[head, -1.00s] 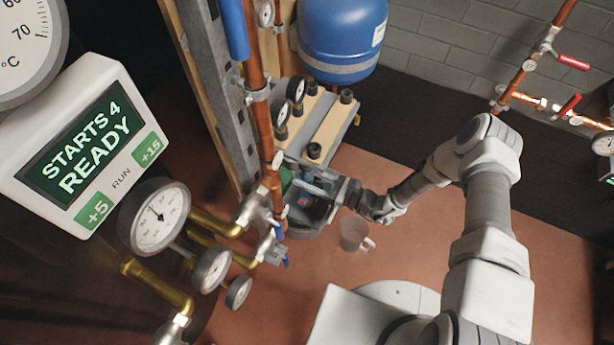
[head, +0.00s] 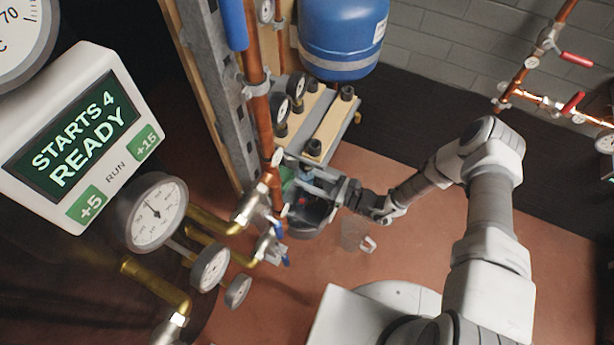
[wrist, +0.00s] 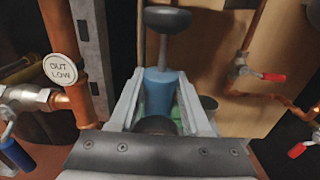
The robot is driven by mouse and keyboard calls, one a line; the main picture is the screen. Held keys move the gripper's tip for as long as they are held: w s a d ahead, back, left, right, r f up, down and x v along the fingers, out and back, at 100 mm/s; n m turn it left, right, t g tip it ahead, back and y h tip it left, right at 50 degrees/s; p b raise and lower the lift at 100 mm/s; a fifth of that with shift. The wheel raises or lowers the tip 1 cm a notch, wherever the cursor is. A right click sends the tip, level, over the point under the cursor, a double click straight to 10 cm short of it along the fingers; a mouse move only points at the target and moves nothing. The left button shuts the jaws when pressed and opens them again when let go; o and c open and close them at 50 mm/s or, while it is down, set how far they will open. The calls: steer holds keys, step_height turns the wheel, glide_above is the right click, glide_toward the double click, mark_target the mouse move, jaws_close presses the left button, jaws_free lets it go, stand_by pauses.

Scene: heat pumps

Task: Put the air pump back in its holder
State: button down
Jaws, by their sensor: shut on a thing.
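The air pump (wrist: 158,88) is a blue cylinder with a black T-shaped handle at its top, upright in the wrist view. My gripper (wrist: 160,108) is shut on its blue body, one pale finger on each side. A dark round shape in front covers its lower part. In the head view my gripper (head: 312,186) is beside the copper pipe, above a dark tub; the pump is small and mostly hidden there. A green part shows just behind the pump in the wrist view. I cannot clearly make out the holder.
A copper pipe (wrist: 66,75) with an "OUT LOW" tag stands close on the left in the wrist view. Red-handled valves (wrist: 270,77) are on the right. A clear mug (head: 356,236) stands near my arm.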

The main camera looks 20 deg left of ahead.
steer(key=shift+f+b, duration=0.55)
stand_by(0.6)
steer(key=shift+c, duration=2.2)
jaws_free()
steer(key=shift+o, duration=0.8)
steer(key=shift+f, duration=0.1)
steer(key=d, duration=0.8)
steer(key=shift+s+d, duration=0.2)
steer(key=shift+s, duration=0.15)
